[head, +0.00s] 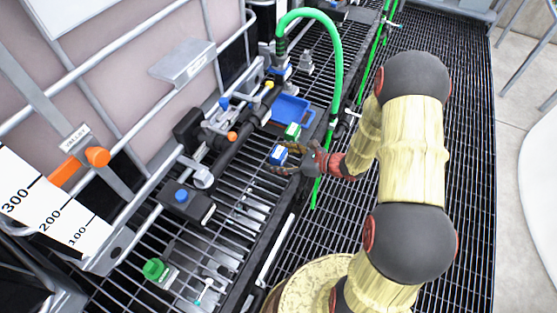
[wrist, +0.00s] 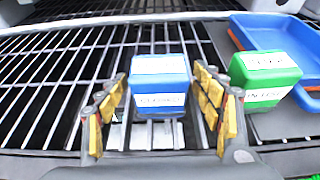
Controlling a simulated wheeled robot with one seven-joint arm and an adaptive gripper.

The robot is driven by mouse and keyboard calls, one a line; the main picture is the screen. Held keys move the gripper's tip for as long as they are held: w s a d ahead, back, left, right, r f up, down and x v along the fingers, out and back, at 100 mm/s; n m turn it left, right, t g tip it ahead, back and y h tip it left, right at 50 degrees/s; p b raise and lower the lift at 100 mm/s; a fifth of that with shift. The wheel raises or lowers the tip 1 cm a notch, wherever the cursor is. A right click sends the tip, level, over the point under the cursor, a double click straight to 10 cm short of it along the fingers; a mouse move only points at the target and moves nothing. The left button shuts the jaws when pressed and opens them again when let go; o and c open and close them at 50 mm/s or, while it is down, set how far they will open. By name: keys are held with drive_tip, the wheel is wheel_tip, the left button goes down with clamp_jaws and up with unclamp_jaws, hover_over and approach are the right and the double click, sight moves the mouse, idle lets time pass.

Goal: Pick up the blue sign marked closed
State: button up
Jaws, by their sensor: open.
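The blue sign (wrist: 160,85) is a small block with white labels on its top and front. The front lettering is small and looks like "CLOSED". It stands on the grating, and it also shows in the head view (head: 277,155). My gripper (wrist: 163,100) is open, with one finger on each side of the blue sign.
A green block (wrist: 264,78) with white labels stands close to my right finger. A blue tray (wrist: 240,38) lies behind it, on a dark plate. A green hose (head: 338,70) arches near my arm. Black pipes and valves (head: 238,128) run along the tote at left.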

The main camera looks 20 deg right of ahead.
drive_tip(key=shift+a, duration=0.1)
drive_tip(key=shift+c, duration=1.3)
drive_tip(key=c, duration=1)
